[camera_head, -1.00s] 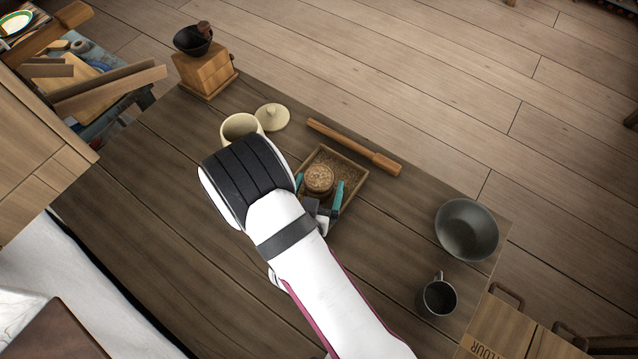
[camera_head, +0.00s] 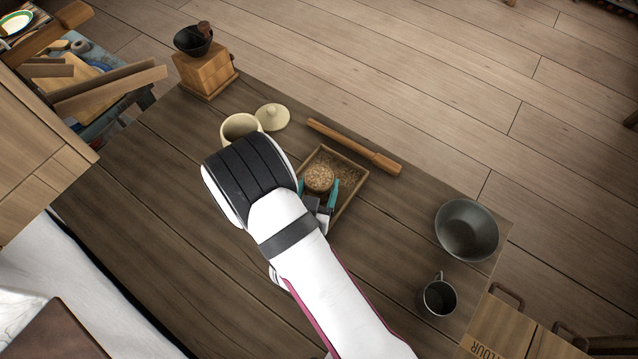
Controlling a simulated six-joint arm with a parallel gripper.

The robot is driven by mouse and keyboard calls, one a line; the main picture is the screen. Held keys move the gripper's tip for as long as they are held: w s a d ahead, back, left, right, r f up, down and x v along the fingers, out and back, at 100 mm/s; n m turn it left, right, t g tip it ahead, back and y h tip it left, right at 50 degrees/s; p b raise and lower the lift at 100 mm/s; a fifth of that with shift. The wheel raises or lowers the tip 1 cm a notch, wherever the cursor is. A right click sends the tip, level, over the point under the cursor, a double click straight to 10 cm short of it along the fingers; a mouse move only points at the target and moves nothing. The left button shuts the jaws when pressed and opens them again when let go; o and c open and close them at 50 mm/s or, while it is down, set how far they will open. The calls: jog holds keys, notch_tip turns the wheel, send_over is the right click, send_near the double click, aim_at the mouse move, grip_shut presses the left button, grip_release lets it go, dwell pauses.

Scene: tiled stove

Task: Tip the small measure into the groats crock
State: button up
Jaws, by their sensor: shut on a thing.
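The small measure (camera_head: 319,177) is a round cup filled to the top with tan grains. It shows upright over the wooden tray (camera_head: 358,190). My gripper (camera_head: 318,186) has its teal fingers shut on opposite sides of it. I cannot tell whether the measure touches the tray floor. The cream crock (camera_head: 227,126), which I take for the groats crock, stands open to the upper left. My arm hides its lower front, and its contents are not clear. Its cream lid (camera_head: 272,118) lies beside it on the table.
A wooden rolling-pin-like stick (camera_head: 350,144) lies behind the tray. A coffee grinder (camera_head: 205,70) stands at the table's back left corner. A dark bowl (camera_head: 467,230) and a metal mug (camera_head: 439,297) stand at the right. The table left of my arm is clear.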

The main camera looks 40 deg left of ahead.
notch_tip(320, 180, up, 10)
jog(key=a+r+n+g+y, duration=0.3)
jog(key=a+r+n, duration=0.2)
jog(key=a, duration=0.4)
jog(key=a+r+n+g+y, duration=0.3)
jog(key=a+r+n, duration=0.15)
jog(key=a, duration=0.35)
jog(key=shift+w+d+f+n+t+h, duration=0.1)
jog(key=shift+w+f+n+t+h, duration=0.2)
jog(key=shift+f, duration=0.75)
jog(key=shift+w+f+n+t+h, duration=0.15)
jog(key=shift+f+n+t+h, duration=0.2)
jog(key=shift+f, duration=0.7)
jog(key=shift+w+d+f+n+t+h, duration=0.15)
jog(key=shift+w+f+n+t, duration=0.2)
jog(key=shift+f, duration=0.7)
jog(key=shift+s+a, duration=0.1)
jog(key=shift+n+t+h, duration=0.3)
jog(key=shift+n+h, duration=0.2)
jog(key=shift+n, duration=0.15)
